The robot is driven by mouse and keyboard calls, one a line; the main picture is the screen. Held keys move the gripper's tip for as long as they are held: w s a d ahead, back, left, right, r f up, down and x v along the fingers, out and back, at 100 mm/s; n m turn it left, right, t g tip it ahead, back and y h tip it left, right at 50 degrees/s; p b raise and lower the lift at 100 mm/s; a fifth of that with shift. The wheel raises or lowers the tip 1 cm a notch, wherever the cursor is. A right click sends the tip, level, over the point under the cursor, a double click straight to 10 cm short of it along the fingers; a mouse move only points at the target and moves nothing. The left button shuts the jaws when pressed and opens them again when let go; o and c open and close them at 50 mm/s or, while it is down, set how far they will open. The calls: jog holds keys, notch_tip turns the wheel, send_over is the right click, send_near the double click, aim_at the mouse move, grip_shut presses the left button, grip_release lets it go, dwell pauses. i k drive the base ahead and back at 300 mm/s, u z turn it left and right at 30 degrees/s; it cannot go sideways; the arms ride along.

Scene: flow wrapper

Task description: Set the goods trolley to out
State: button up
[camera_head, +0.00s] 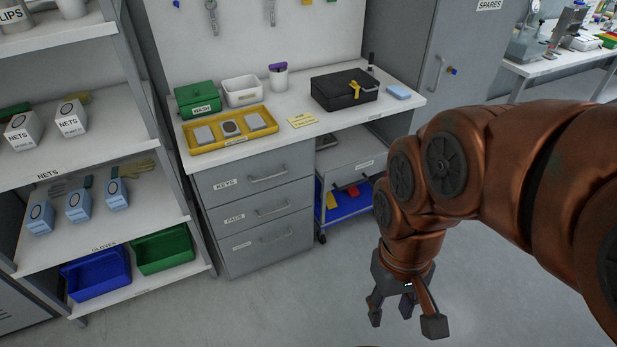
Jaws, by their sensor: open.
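What looks like the goods trolley (331,216) stands in the bay under the workbench, right of the drawer unit. It has a blue lower frame, a caster at the front left, and blue, yellow and red items on its lower level. A grey panel with a small label is above those items, and I cannot tell whether it is part of the trolley. My arm hides the trolley's right side. My gripper (405,308) is open and empty, pointing down over the floor in front and to the right of the trolley, apart from it.
The workbench (410,108) carries a yellow tray, a green box, a black case (343,91) and a blue sponge. A drawer unit (258,205) stands left, with shelving (100,240) beyond. A grey cabinet (440,50) is behind my arm. The floor (300,300) in front is clear.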

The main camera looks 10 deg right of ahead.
aim_at(360, 153)
jog(key=u, duration=0.2)
jog(key=i, duration=0.9)
jog(key=z, duration=0.15)
